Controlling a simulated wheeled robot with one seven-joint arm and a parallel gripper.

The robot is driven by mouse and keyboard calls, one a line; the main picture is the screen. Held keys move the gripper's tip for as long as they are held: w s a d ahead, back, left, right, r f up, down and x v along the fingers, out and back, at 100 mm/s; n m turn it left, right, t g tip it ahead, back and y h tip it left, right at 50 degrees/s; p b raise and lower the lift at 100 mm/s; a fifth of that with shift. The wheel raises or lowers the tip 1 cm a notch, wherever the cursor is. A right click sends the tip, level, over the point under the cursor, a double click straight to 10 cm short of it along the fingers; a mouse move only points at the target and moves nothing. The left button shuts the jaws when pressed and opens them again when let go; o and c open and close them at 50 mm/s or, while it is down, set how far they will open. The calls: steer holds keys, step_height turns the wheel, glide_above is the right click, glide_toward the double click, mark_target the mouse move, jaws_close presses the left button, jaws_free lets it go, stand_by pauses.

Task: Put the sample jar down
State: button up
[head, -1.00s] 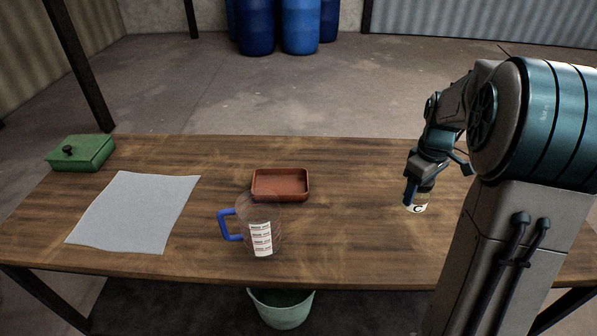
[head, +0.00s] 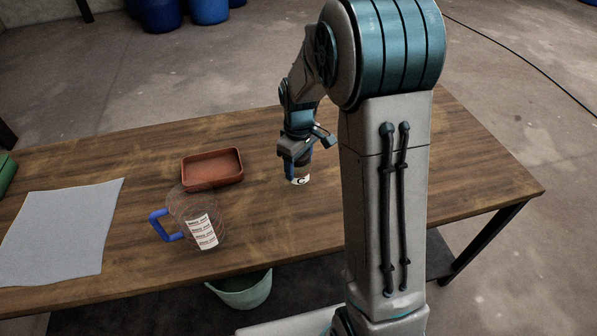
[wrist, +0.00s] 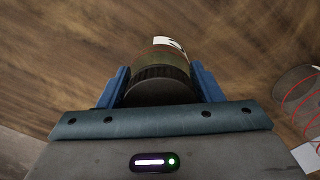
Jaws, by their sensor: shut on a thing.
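The sample jar (head: 300,178) has a dark lid and a white label with a black letter C. My gripper (head: 297,167) is shut on it, with the blue fingers on its two sides. In the wrist view the jar (wrist: 160,75) sits between the blue fingers, lid towards the camera, with wood grain behind it. The jar is at or just above the wooden table (head: 265,215); I cannot tell whether its base touches. My gripper hides part of the jar's upper side.
A clear jug (head: 190,218) with a blue handle and a reddish-brown tray (head: 212,184) stand left of the jar. A grey cloth (head: 62,230) lies further left, beside a green box (head: 5,172). A pale green bucket (head: 240,290) is below the table's front edge. Bare tabletop surrounds the jar.

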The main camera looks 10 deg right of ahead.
mark_target(299, 173)
steer(key=shift+f, duration=2)
steer(key=shift+f, duration=0.15)
steer(key=o, duration=1)
